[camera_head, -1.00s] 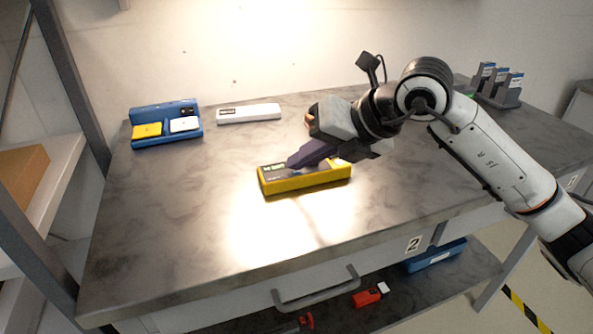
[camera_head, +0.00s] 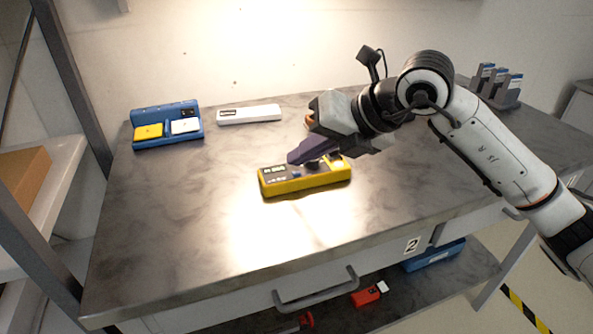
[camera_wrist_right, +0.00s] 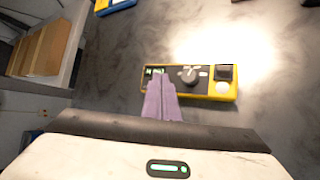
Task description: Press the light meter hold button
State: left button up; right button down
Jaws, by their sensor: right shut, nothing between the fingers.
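The light meter (camera_head: 312,182) is a yellow box with a dark top, lying on the grey table. In the right wrist view the meter (camera_wrist_right: 189,76) shows a lit green display at its left end, a dark dial in the middle, and a dark square and a white round part at its right end. My right gripper (camera_head: 291,158) has purple fingers, shut and empty. In the head view they are just above the meter's top, apart from it, and cover part of its back. In the wrist view the fingertips (camera_wrist_right: 160,80) overlap the panel just below the display. My left gripper is not in view.
A blue case (camera_head: 166,140) with yellow and white parts lies at the back left, beside a white bar-shaped device (camera_head: 249,114). A grey rack (camera_head: 497,100) with several blue-labelled items stands at the back right. The table front (camera_head: 200,255) is clear.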

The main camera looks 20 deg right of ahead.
jog(key=shift+r+p, duration=0.45)
jog(key=shift+r, duration=0.25)
notch_tip(320, 180, up, 4)
jog(key=shift+f+p, duration=0.2)
jog(key=shift+p, duration=1.05)
